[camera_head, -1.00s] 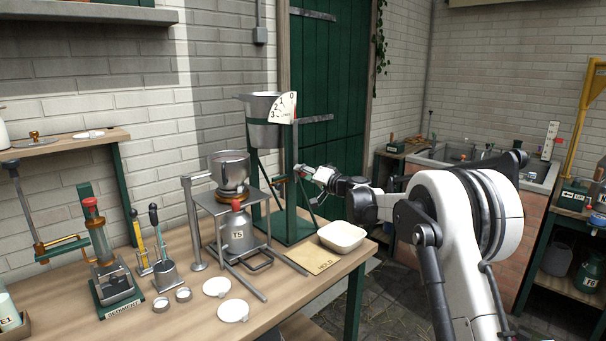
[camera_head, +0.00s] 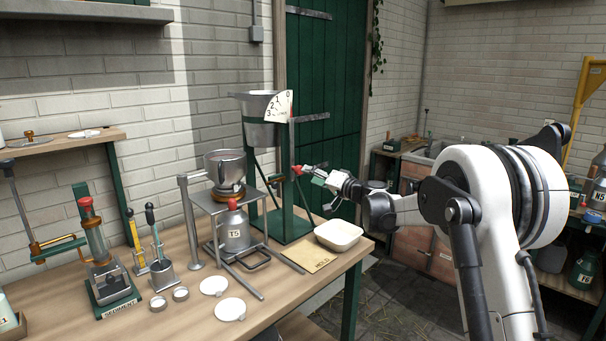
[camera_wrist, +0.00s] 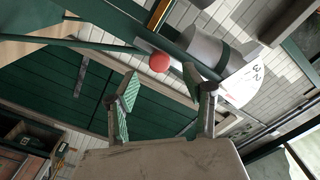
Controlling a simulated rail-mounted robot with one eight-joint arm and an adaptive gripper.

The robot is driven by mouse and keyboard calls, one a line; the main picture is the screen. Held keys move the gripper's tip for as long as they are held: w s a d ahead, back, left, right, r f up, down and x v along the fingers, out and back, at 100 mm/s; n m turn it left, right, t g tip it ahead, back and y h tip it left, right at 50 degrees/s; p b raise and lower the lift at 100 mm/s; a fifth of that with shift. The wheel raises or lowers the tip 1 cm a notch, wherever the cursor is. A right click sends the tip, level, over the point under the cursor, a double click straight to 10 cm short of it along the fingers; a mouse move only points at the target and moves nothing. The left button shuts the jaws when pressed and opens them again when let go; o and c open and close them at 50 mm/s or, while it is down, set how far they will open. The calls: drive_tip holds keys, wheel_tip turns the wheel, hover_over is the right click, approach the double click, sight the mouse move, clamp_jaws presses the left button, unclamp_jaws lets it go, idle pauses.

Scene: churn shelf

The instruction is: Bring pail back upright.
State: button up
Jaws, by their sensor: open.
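The grey metal pail (camera_head: 257,134) hangs in a green stand (camera_head: 290,225) at the back of the bench, beside a white dial marked 0 to 3 (camera_head: 279,106). Its rim looks about level; a slight tilt is hard to judge. A red knob (camera_head: 297,170) sits on the stand below the dial. My gripper (camera_head: 312,174) is open just right of the knob. In the wrist view, the red knob (camera_wrist: 160,63) lies beyond and between my spread fingertips (camera_wrist: 162,84), seemingly apart from them.
A metal funnel pot on a frame (camera_head: 213,197), with canister T5 (camera_head: 235,230) below, stands left of the stand. A cream bowl (camera_head: 338,235) and MOLD board (camera_head: 311,256) lie at the bench's right end. A green door (camera_head: 330,120) is behind.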

drive_tip(key=v, duration=0.5)
drive_tip(key=s+d+r+n+g+h, duration=0.1)
drive_tip(key=s+r+g+h, duration=0.15)
drive_tip(key=s, duration=1.15)
drive_tip(key=s+d+r+g+h, duration=0.1)
drive_tip(key=s+g+h, duration=0.15)
drive_tip(key=s, duration=1.05)
drive_tip(key=s+d+f+h, duration=0.2)
drive_tip(key=s+d+f, duration=0.2)
drive_tip(key=s, duration=0.5)
drive_tip(key=s+d+f+h, duration=0.3)
drive_tip(key=s+d+f, duration=0.1)
drive_tip(key=s, duration=0.6)
drive_tip(key=s+d+f+h, duration=0.2)
drive_tip(key=s+d+f, duration=0.2)
drive_tip(key=s, duration=0.6)
drive_tip(key=shift+g+h, duration=0.4)
